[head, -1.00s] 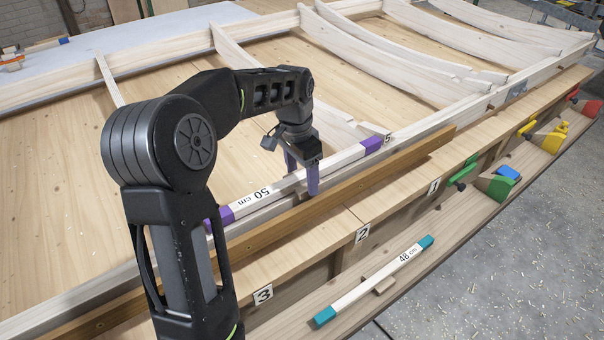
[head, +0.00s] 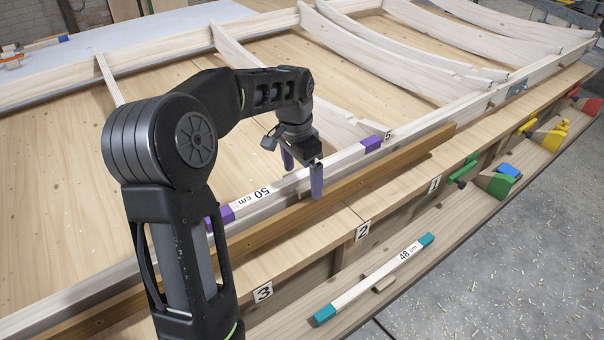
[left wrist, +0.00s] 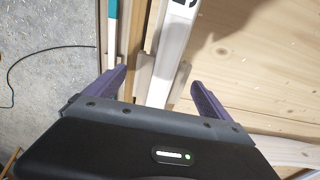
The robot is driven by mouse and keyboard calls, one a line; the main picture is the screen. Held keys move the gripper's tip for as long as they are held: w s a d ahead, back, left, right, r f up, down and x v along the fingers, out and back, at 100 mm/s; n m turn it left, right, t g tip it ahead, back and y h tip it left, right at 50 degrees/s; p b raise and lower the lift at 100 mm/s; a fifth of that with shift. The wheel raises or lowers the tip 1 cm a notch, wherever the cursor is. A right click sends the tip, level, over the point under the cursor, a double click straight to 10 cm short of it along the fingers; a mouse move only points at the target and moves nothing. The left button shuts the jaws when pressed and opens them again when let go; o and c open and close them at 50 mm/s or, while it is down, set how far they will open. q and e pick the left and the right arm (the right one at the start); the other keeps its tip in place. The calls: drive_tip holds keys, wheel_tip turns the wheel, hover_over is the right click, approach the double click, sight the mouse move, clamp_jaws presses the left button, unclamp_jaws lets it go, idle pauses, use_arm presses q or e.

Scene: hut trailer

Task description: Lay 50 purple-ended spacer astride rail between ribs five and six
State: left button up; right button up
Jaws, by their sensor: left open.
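The 50 cm spacer (head: 285,186), a pale bar with purple ends, lies lengthwise along the pale front rail (head: 432,127). Its right end is close to the rib end marked 5 (head: 388,135). Its left end is partly behind my left arm, and the rib on that side is hidden there. My left gripper (head: 302,174) is open over the middle of the spacer, one finger on each side. In the left wrist view the spacer (left wrist: 175,50) runs between the spread fingers (left wrist: 158,92), apart from both. My right gripper is not in view.
A teal-ended 48 cm spacer (head: 375,278) lies on the lower shelf (head: 440,262). A brown board (head: 370,180) runs along the front of the rail. Curved ribs (head: 380,58) span the frame behind.

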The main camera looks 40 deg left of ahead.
sight(299, 175)
use_arm(q)
drive_tip(key=r, duration=0.7)
drive_tip(key=shift+s+r, duration=0.35)
drive_tip(key=shift+s, duration=0.05)
idle(0.7)
